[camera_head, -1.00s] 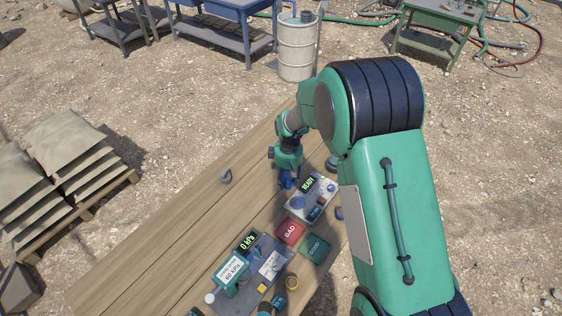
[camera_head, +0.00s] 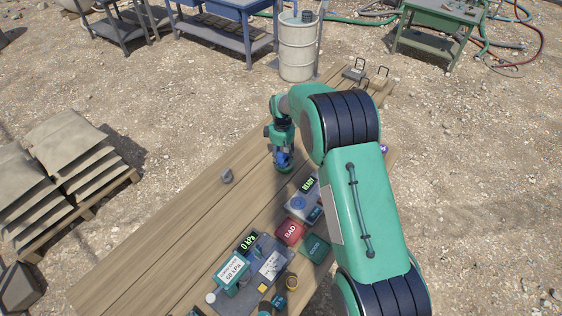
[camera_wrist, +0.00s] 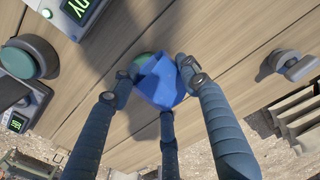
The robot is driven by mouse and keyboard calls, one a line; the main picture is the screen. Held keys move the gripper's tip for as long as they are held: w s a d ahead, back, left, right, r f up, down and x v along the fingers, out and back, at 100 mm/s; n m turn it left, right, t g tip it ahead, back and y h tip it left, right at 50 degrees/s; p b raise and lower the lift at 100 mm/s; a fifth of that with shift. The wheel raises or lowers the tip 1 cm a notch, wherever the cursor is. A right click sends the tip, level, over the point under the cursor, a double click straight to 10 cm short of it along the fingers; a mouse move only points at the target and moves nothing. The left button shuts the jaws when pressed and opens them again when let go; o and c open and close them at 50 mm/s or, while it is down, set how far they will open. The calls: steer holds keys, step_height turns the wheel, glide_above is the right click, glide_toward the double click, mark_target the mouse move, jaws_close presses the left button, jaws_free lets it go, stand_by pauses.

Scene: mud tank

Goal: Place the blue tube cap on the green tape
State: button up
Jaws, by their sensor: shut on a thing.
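The blue tube cap (camera_wrist: 158,84) sits between the fingers of my gripper (camera_wrist: 155,92) in the wrist view. The fingers are shut on it. A green round thing, seemingly the green tape (camera_wrist: 142,59), shows partly behind the cap on the wooden table. The cap hides most of it. In the head view my gripper (camera_head: 284,158) is over the table behind the device with the READY display, with a little blue showing at its fingers. I cannot tell whether the cap touches the green tape.
The READY device (camera_head: 302,203) stands in front of my gripper, with a red BAD pad (camera_head: 290,232) and a green GOOD pad (camera_head: 316,248) nearer. A small grey object (camera_head: 227,177) stands to the left. The left part of the wooden table (camera_head: 165,245) is clear.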

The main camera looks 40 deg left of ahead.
mark_target(281, 153)
steer(key=shift+w+a, duration=0.35)
steer(key=shift+a, duration=0.1)
steer(key=shift+f, duration=1.8)
steer(key=shift+f, duration=0.15)
steer(key=o, duration=1.1)
steer(key=shift+r, duration=0.2)
steer(key=shift+d+r, duration=0.1)
steer(key=shift+r, duration=5.9)
